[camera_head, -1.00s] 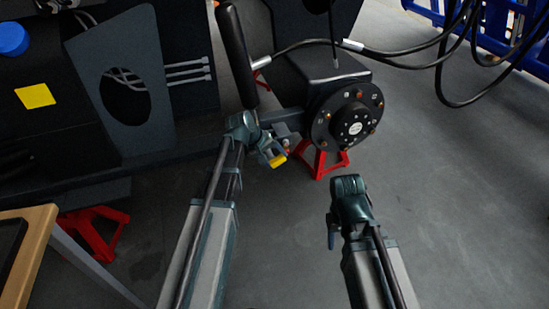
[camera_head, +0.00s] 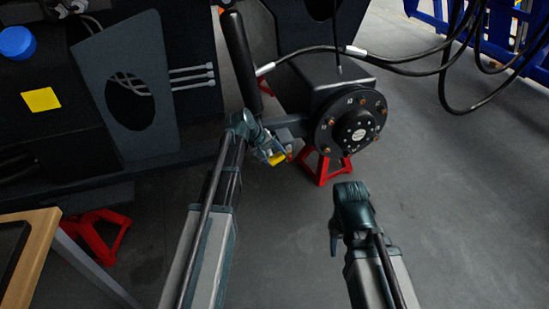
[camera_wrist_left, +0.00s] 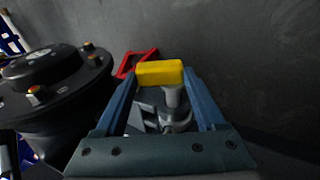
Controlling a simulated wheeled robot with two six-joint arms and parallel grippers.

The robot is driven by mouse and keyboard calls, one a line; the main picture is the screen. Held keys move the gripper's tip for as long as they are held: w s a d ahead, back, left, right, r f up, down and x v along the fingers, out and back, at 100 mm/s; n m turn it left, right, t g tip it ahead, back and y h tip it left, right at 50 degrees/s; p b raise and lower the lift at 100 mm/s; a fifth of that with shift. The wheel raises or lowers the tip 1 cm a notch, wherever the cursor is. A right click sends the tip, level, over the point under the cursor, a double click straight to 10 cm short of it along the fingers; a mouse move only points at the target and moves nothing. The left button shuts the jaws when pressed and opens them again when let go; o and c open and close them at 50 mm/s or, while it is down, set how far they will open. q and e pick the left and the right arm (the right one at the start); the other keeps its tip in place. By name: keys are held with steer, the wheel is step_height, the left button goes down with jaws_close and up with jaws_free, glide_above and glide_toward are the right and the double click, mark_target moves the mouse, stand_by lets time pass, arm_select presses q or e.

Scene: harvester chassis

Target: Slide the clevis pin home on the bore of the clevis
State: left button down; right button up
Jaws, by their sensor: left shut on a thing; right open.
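The clevis pin shows in the left wrist view as a yellow block-shaped head (camera_wrist_left: 160,72) with a grey shank (camera_wrist_left: 171,97) below it. My left gripper (camera_head: 276,157) is shut on the yellow head, which also shows in the head view. The grey clevis (camera_wrist_left: 152,118) is partly visible behind and below the pin in the left wrist view, between the blue fingers. I cannot tell whether the shank is in the bore. My right gripper (camera_head: 334,240) is open and empty, low over the floor, away from the clevis; its fingers are hard to see.
A round black hub (camera_head: 350,122) with studs stands to the right of my left gripper. A red stand (camera_head: 322,168) is below it. A black cylinder (camera_head: 240,62) rises behind the left gripper. Cables hang at upper right. Open floor lies at the right.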

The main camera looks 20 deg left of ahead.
mark_target(271, 153)
arm_select(q)
steer(key=shift+w+a, duration=0.45)
steer(key=shift+w, duration=0.3)
steer(key=shift+w+a, duration=0.4)
steer(key=shift+w, duration=0.3)
jaws_free()
steer(key=shift+s, duration=0.1)
steer(key=shift+r, duration=0.1)
steer(key=p+v, duration=1.1)
steer(key=v, duration=0.2)
steer(key=shift+r+p, duration=0.3)
steer(key=shift+p, duration=0.1)
steer(key=shift+s, duration=0.15)
